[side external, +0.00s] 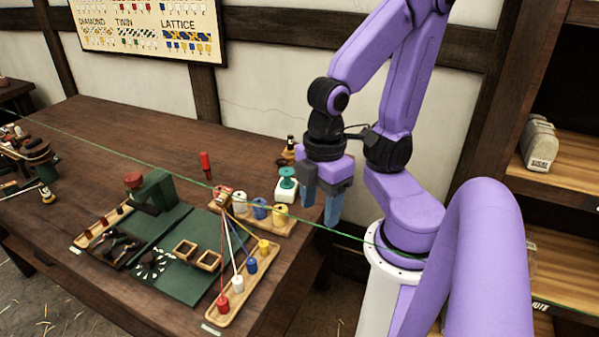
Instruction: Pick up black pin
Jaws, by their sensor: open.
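No black pin can be told apart for certain at this size. Several small dark pieces lie in a dark tray (118,246) at the left of the green mat, and their shapes are unclear. My gripper (321,205) hangs with its blue fingers pointing down and apart, with nothing seen between them. It is near the right end of the table, to the right of the spool rack and well away from the dark tray.
A wooden table (120,135) carries a green mat (180,285), a green press-like block (152,192), a spool rack (272,228) and a bobbin tray (222,318). Strands rise from the bobbins. A thin green cord (100,152) crosses the view. The table's back left is mostly clear.

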